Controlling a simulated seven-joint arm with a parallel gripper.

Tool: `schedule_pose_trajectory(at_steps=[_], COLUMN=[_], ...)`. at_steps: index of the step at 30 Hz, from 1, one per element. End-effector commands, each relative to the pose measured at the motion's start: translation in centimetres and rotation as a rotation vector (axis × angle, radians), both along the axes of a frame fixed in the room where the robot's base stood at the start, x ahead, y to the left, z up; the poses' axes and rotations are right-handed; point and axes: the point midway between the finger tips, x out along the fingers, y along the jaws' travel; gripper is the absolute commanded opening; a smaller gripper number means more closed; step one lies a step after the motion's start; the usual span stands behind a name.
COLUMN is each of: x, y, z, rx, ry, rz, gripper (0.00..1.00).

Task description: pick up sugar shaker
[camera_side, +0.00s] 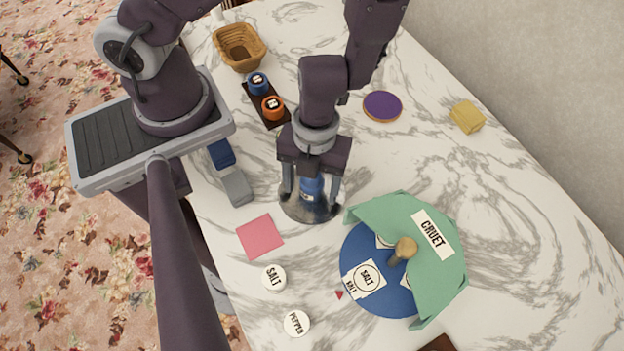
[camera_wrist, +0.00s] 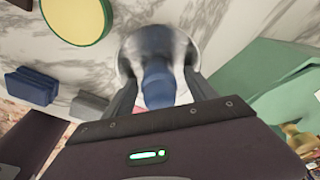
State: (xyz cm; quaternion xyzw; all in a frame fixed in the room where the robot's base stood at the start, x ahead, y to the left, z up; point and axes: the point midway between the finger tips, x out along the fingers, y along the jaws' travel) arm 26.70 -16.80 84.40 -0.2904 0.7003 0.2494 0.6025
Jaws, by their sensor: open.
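A blue upright piece (camera_side: 312,187) with a small label I cannot read stands over a shiny round silvery base (camera_side: 306,212). It may be the sugar shaker, but no readable label confirms it. My gripper (camera_side: 311,196) is open, pointing down, with one finger on each side of the blue piece. In the wrist view the blue piece (camera_wrist: 158,82) is between the fingers of my gripper (camera_wrist: 160,95), with the silvery round base (camera_wrist: 128,62) around it. I cannot tell whether the fingers touch it.
A blue round tray (camera_side: 358,243) with a green CRUET cover (camera_side: 405,212) stands close at right. White SALT (camera_side: 273,278) and PEPPER (camera_side: 297,323) rounds lie in front. A pink square (camera_side: 260,237) and a grey block (camera_side: 237,188) are at left.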

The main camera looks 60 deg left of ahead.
Motion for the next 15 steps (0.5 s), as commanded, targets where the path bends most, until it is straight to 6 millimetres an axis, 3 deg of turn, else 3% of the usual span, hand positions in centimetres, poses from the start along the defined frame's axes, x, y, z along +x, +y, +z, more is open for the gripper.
schedule_pose_trajectory(at_steps=[4, 12, 14, 15], x=[0.01, 0.00, 0.00, 0.00], y=[0.01, 0.02, 0.02, 0.02], z=[0.00, 0.01, 0.01, 0.01], rx=[0.000, 0.000, 0.000, 0.000], ry=[0.000, 0.000, 0.000, 0.000], rz=[0.000, 0.000, 0.000, 0.000], gripper=[0.66, 0.13, 0.01, 0.00])
